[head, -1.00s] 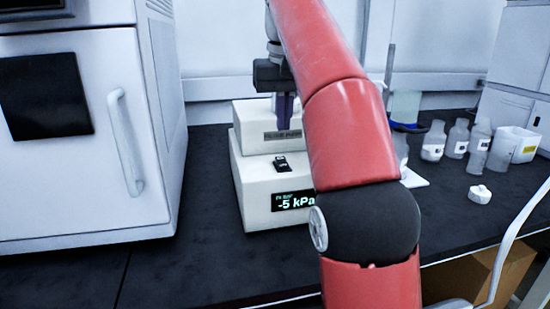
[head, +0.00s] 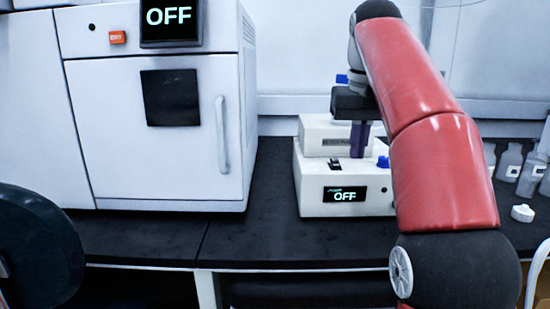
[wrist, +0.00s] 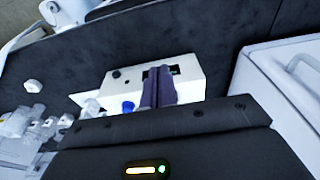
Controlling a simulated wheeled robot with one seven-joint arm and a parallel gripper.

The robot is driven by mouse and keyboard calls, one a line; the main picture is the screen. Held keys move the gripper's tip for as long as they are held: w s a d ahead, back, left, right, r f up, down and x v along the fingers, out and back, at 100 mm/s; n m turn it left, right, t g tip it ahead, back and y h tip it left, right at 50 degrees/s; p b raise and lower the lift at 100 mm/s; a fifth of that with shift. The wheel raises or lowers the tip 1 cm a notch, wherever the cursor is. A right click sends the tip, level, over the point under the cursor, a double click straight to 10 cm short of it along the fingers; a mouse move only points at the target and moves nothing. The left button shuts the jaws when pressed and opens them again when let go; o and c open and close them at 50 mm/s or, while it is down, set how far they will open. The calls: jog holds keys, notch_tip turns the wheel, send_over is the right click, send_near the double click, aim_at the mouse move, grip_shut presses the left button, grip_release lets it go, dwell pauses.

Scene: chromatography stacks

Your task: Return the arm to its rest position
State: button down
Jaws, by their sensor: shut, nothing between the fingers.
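My red arm (head: 440,165) reaches up and forward from the lower right in the head view, bent at its joints. My gripper (head: 358,155) hangs at its end with the purple fingers pointing down, shut and empty. In the head view the fingers overlap the white pump box (head: 312,190), just right of its black switch (head: 339,165); I cannot tell the gap. The pump display (head: 345,195) reads OFF. In the wrist view the shut fingers (wrist: 158,72) cover part of the pump top and its display.
A large white oven (head: 100,165) with a door handle stands left, its display reading OFF. Bottles (head: 510,163) and a small white cap (head: 522,213) stand right of my arm. A dark chair (head: 40,245) is at lower left. The dark bench (head: 250,240) is clear in front of the pump.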

jog(key=s+f+t, duration=0.2)
jog(key=s+f, duration=0.9)
jog(key=f, duration=0.2)
jog(key=s+f+t, duration=0.1)
jog(key=s+f, duration=1)
jog(key=f, duration=0.3)
jog(key=shift+s+t, duration=0.25)
jog(key=shift+t, duration=0.15)
jog(key=c, duration=2.2)
grip_release()
